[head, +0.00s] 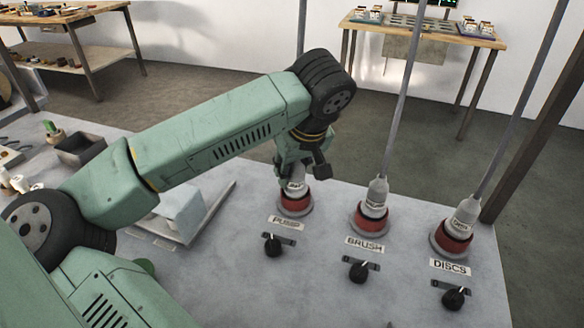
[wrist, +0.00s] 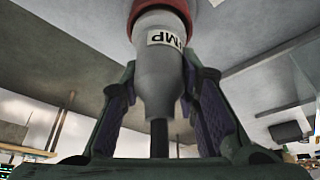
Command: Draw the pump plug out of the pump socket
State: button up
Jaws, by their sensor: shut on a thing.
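The pump plug (head: 295,188) is a pale grey, bottle-shaped plug with a white label. It stands at the red-collared pump socket (head: 295,205), above the PUMP sign. In the wrist view the plug (wrist: 158,95) fills the middle, its label partly readable, its wide end meeting the red collar (wrist: 158,8); I see no gap there. My gripper (head: 297,178) comes down on the plug from above. Its two padded fingers (wrist: 160,72) stand on both sides of the plug, shut on it. The fingers partly hide the plug in the head view.
The brush plug (head: 376,193) and discs plug (head: 465,215) stand in red sockets to the right, with cables rising from them. Black knobs sit in front, including the pump knob (head: 273,246). A pale block (head: 180,212) on a tray lies to the left.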

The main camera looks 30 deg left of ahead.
grip_shut()
jog(key=shift+r, duration=0.2)
jog(key=shift+r+p, duration=1.65)
jog(key=shift+r, duration=1.2)
jog(key=shift+r, duration=0.1)
jog(key=shift+r+p, duration=0.65)
jog(key=shift+r, duration=0.7)
